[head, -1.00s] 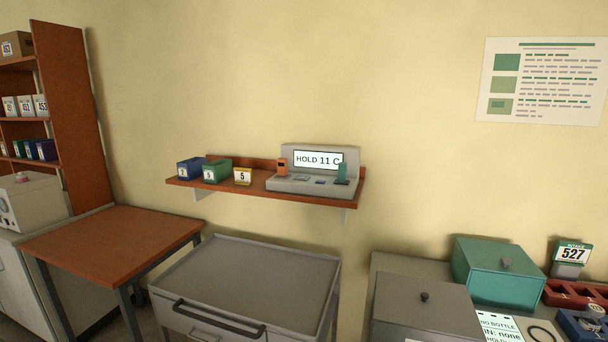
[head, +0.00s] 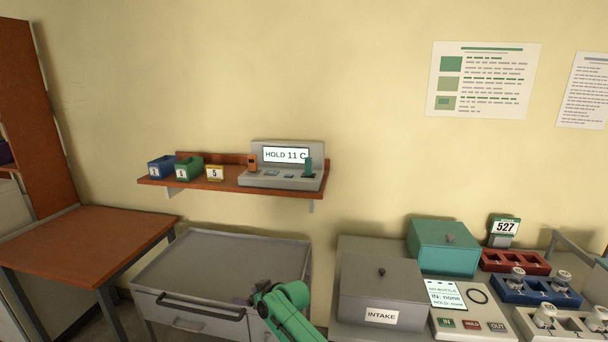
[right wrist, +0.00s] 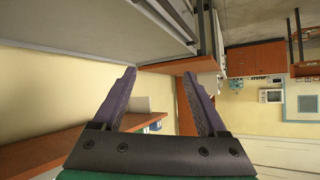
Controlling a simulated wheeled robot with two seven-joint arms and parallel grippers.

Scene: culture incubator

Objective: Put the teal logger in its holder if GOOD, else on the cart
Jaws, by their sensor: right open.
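The teal logger (head: 308,167) stands upright in a slot at the right end of the grey station (head: 280,180) on the wall shelf. An orange logger (head: 252,163) stands at the station's left end. The station's screen (head: 286,155) reads "HOLD 11 C". The grey cart (head: 220,258) stands below the shelf, with a bare top. My right arm, green, comes in at the bottom of the head view, in front of the cart's right side. My right gripper (right wrist: 159,72) is open and empty in the right wrist view, apart from the logger. My left gripper is out of view.
The shelf (head: 225,185) also holds blue, green and yellow numbered boxes. A wooden table (head: 85,240) stands left of the cart. To the right, a counter carries a grey INTAKE box (head: 380,290), a teal box (head: 443,248), a button panel (head: 465,322) and bottle racks.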

